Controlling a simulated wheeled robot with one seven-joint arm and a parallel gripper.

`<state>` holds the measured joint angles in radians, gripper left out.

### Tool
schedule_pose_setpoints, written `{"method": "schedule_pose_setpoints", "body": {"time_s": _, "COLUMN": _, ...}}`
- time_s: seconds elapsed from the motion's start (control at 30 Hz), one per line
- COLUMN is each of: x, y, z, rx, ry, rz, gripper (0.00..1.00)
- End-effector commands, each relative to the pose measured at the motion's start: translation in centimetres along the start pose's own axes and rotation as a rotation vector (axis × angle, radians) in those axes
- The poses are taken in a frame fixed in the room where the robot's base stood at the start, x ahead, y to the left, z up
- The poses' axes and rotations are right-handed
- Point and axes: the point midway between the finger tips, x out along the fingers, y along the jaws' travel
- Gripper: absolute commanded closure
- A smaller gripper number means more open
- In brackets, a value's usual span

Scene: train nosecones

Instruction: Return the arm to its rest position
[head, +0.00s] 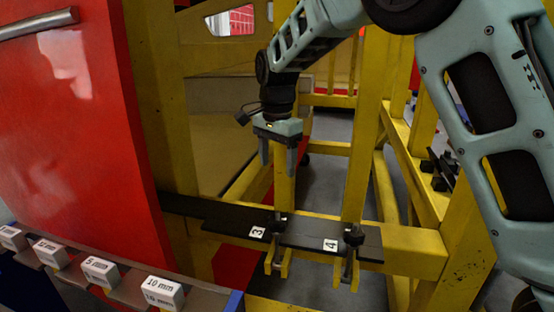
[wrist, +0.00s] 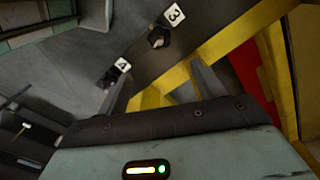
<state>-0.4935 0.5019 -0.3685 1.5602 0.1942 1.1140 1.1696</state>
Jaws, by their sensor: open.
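My gripper (head: 278,153) hangs from my arm, pointing down, in the middle of the head view. Its two fingers are apart with nothing between them. It is above the black shelf plate (head: 304,236) on the yellow frame and does not touch it. The wrist view also shows my gripper (wrist: 160,85), with the plate and labels 3 and 4 beyond the fingers. Dark tools sit in the plate's slots at label 3 (head: 257,233) and label 4 (head: 330,245).
Yellow frame posts (head: 366,130) stand right behind and beside my gripper. A red panel (head: 75,130) fills the left side. White blocks with millimetre labels (head: 163,291) line a ledge at the lower left. More dark items lie on a yellow beam (head: 440,172) at right.

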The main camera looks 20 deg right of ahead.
Motion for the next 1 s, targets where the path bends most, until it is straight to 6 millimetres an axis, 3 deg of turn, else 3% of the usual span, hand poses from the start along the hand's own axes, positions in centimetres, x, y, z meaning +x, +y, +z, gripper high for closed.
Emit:
{"method": "schedule_pose_setpoints", "body": {"time_s": 0.2, "x": -1.1, "y": 0.0, "z": 0.0, "rx": 0.000, "ry": 0.001, "rz": 0.000, "gripper": 0.32}}
{"method": "schedule_pose_setpoints", "body": {"time_s": 0.67, "x": -1.1, "y": 0.3, "z": 0.4, "rx": -0.020, "ry": -0.006, "rz": -0.001, "gripper": 0.32}}
{"method": "schedule_pose_setpoints", "body": {"time_s": 0.77, "x": -0.7, "y": 1.5, "z": 2.4, "rx": -0.124, "ry": -0.035, "rz": -0.007, "gripper": 0.32}}
{"method": "schedule_pose_setpoints", "body": {"time_s": 0.87, "x": 0.1, "y": 4.2, "z": 6.2, "rx": -0.337, "ry": -0.077, "rz": -0.023, "gripper": 0.32}}
{"method": "schedule_pose_setpoints", "body": {"time_s": 1.0, "x": 1.4, "y": 10.1, "z": 13.0, "rx": -0.755, "ry": -0.113, "rz": -0.059, "gripper": 0.32}}
